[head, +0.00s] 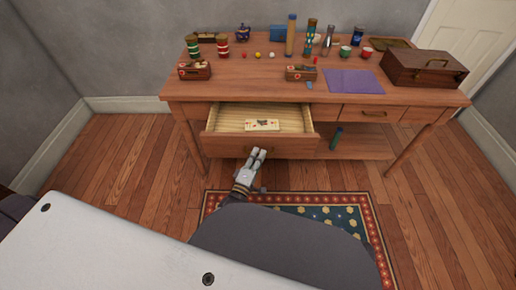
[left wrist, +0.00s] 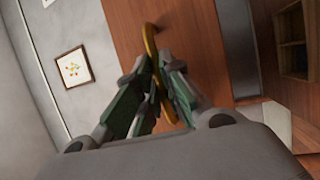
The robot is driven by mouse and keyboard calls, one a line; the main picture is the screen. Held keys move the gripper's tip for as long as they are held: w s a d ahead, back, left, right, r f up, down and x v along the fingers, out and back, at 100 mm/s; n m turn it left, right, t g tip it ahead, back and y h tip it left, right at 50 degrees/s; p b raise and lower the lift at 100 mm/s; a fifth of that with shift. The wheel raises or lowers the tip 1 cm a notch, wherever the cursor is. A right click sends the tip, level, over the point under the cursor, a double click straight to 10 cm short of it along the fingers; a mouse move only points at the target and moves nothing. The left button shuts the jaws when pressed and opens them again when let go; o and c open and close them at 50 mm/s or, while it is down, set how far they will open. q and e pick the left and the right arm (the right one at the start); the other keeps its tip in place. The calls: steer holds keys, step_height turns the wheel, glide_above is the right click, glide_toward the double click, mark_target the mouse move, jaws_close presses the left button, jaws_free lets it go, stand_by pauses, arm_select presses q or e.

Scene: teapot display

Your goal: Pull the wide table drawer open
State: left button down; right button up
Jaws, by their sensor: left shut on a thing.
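The wide table drawer (head: 223,143) is pulled out from the left part of the wooden table (head: 245,85), and its pale inside shows in the head view. Some cards (head: 262,125) lie on the drawer floor. My left gripper (head: 258,154) is at the middle of the drawer front. In the left wrist view its fingers (left wrist: 158,85) are closed around the curved brass handle (left wrist: 150,40), in front of the brown drawer face (left wrist: 200,50). The handle is mostly hidden by the gripper in the head view. My right gripper is not in view.
A smaller drawer (head: 372,113) on the right is shut. The tabletop holds a wooden chest (head: 424,68), a purple cloth (head: 353,81), cups, and several tins and tubes. A dark bottle (head: 336,138) stands on the lower shelf. A patterned rug (head: 370,215) lies in front.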

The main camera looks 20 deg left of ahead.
arm_select(q)
steer(key=shift+s+d, duration=0.1)
steer(key=shift+s, duration=0.35)
steer(key=c, duration=1.5)
jaws_free()
steer(key=shift+c, duration=0.2)
steer(key=shift+s, duration=0.1)
steer(key=d+v, duration=0.1)
steer(key=v, duration=0.6)
steer(key=shift+a, duration=0.5)
steer(key=shift+s+f, duration=0.1)
steer(key=shift+s, duration=0.05)
steer(key=shift+d, duration=0.1)
